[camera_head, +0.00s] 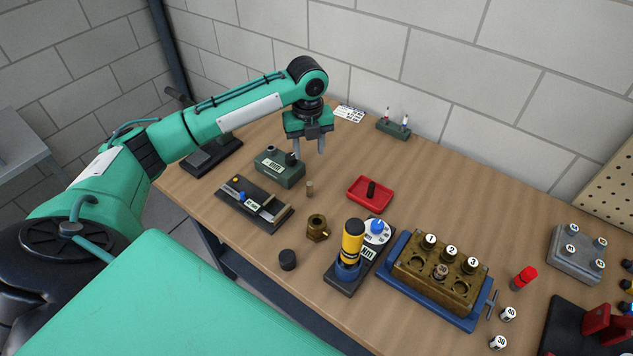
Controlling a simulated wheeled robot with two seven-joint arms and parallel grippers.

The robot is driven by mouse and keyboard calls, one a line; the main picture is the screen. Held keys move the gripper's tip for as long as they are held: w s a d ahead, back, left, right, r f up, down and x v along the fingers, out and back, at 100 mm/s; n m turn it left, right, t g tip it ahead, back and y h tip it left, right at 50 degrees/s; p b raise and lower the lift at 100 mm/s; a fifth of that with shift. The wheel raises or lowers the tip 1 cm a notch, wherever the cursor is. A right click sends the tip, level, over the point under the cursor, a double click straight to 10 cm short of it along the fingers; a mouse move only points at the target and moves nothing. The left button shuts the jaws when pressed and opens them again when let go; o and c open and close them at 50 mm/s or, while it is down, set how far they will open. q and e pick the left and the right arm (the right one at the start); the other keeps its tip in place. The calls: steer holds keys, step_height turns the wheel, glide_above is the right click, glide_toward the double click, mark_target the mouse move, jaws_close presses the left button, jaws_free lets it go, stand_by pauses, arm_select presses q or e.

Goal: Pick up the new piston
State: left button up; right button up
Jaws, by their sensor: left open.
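My left gripper (309,148) points down over the back of the table, its two fingers apart with nothing visible between them. Just left of and below it is a green block (280,168) with a label too small to read. A short dark cylinder (290,158) stands upright on this block, close to the left finger. My right gripper is out of view.
Bare wood lies right of the gripper.

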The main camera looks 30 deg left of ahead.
arm_select(q)
steer(key=p, duration=0.2)
glide_above(310, 183)
step_height(310, 183, down, 7)
steer(key=shift+s+a+r, duration=0.15)
steer(key=shift+f, duration=0.55)
steer(key=shift+f+p, duration=0.3)
steer(key=shift+p, duration=0.1)
step_height(310, 183, down, 3)
steer(key=shift+f+p, duration=0.2)
steer(key=shift+p, duration=0.7)
steer(key=shift+f, duration=0.65)
jaws_close()
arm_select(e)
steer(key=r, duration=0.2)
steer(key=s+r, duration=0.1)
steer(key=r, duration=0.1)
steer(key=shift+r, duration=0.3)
